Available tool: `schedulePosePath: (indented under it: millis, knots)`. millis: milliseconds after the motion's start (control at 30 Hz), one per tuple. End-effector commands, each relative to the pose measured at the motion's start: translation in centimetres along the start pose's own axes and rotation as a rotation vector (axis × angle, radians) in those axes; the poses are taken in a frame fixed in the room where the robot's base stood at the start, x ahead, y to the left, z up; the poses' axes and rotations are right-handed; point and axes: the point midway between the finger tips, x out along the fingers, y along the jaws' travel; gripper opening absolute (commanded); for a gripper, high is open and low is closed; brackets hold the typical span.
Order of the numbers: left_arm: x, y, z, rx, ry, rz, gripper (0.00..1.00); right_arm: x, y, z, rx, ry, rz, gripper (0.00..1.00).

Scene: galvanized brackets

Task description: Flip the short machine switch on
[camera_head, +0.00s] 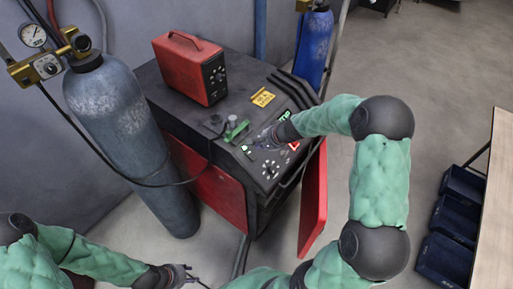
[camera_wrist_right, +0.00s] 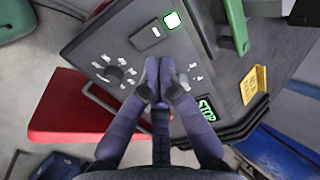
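The machine (camera_head: 240,133) is a dark cabinet with a sloping control panel. In the wrist view the panel carries a small dark rocker-like part (camera_wrist_right: 147,37), a lit green-edged square (camera_wrist_right: 172,20) and a round black knob (camera_wrist_right: 113,75). I cannot tell for certain which part is the short switch. My right gripper (camera_head: 264,137) is over the panel. Its fingertips (camera_wrist_right: 160,80) are together with nothing seen between them, just below the rocker-like part in the wrist view, and they hide some panel. I cannot tell whether they touch it. My left gripper (camera_head: 190,276) is low at the bottom edge, away from the machine.
A green STOP sign (camera_wrist_right: 207,108) and yellow label (camera_wrist_right: 253,83) lie beside my right fingers. A gas cylinder (camera_head: 128,135) stands left; dark bins (camera_head: 447,227) and open floor are right.

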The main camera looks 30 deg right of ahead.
Motion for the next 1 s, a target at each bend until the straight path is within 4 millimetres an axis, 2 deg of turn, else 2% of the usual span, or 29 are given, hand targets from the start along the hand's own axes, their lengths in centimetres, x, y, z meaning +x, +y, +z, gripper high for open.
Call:
schedulePosePath:
  millis: [33, 200, 400, 1000]
  knots:
    - [-0.1, 0.1, 0.0, 0.0, 0.0, 0.0, 0.4, -1.1, -0.1, 0.0, 0.0, 0.001, -0.001, 0.0]
    - [-0.4, 0.1, 0.0, 0.0, 0.001, 0.0, 0.4, -4.1, -0.3, 0.0, 0.0, 0.0, 0.0, 0.0]
    - [-0.5, 0.2, 0.0, 0.0, 0.0, 0.0, 0.4, -6.2, -0.4, 0.1, 0.0, -0.001, 0.001, 0.0]
    - [-0.5, 0.2, 0.0, 0.0, 0.0, 0.0, 0.4, -6.6, -0.4, 0.1, 0.0, -0.002, 0.002, 0.0]
